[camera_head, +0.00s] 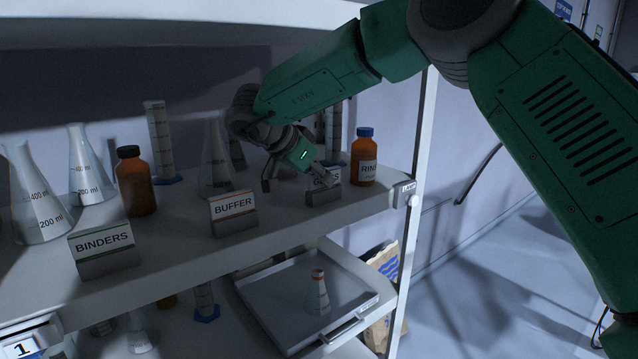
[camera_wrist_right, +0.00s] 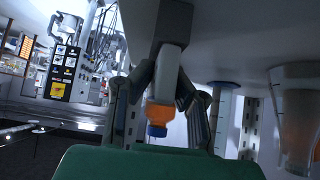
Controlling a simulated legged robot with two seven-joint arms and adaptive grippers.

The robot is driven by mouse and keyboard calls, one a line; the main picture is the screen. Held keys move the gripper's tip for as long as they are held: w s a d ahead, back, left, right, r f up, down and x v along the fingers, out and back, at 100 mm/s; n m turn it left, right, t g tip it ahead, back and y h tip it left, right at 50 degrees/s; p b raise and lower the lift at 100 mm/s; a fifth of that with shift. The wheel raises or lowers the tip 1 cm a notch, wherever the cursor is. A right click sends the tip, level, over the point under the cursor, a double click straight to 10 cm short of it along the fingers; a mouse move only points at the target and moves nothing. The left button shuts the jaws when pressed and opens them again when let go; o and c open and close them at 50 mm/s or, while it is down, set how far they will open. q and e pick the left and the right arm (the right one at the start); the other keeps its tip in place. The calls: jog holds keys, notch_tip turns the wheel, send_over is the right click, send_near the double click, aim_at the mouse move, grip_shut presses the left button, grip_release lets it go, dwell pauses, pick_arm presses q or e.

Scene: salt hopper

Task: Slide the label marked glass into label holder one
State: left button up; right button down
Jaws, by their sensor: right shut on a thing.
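A label card (camera_head: 327,177) stands in a grey block stand (camera_head: 325,197) at the right end of the upper shelf's front. Its lettering is partly hidden by my right gripper (camera_head: 314,178), so I cannot read the full word. My right gripper is shut on this card, which still sits at its stand. In the right wrist view, the pale card (camera_wrist_right: 168,65) shows between the fingers, below the dark stand (camera_wrist_right: 173,22). A tag with the number 1 (camera_head: 24,348) is on the shelf edge at the lower left. My left gripper is not in view.
BINDERS (camera_head: 104,240) and BUFFER (camera_head: 233,206) labels stand along the shelf front. An orange bottle with a blue cap (camera_head: 364,160) is just right of the gripped card. Flasks and cylinders stand behind. A tray (camera_head: 262,310) with a small flask sits below.

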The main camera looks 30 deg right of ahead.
aim_at(333, 167)
jog(key=shift+d+r, duration=0.2)
jog(key=shift+r, duration=0.85)
jog(key=shift+d+r, duration=0.35)
jog(key=shift+r, duration=0.25)
jog(key=shift+a+r, duration=0.3)
jog(key=shift+r, duration=0.25)
jog(key=shift+a+r, duration=0.25)
jog(key=shift+r, duration=0.25)
jog(key=shift+d+f, duration=0.1)
jog(key=shift+d, duration=0.25)
